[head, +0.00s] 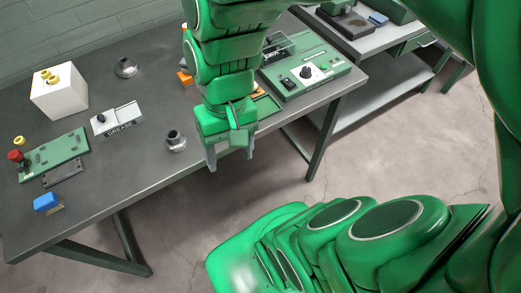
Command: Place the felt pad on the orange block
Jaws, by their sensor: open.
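My gripper (230,160) is open and points down near the front edge of the grey table, with nothing seen between its fingers. An orange block (185,78) shows on the table just left of my arm, which hides part of it. I cannot tell for sure which thing is the felt pad. A small blue piece (46,202) lies near the table's front left, well left of my gripper. A flat blue piece (378,19) lies on the other bench at the back right.
The grey table (120,185) also bears a white box (59,93), a green panel with a red knob (54,154), a grease holder (118,120), dark round fittings (176,141) and a green control box (305,74). The table's front middle is mostly bare.

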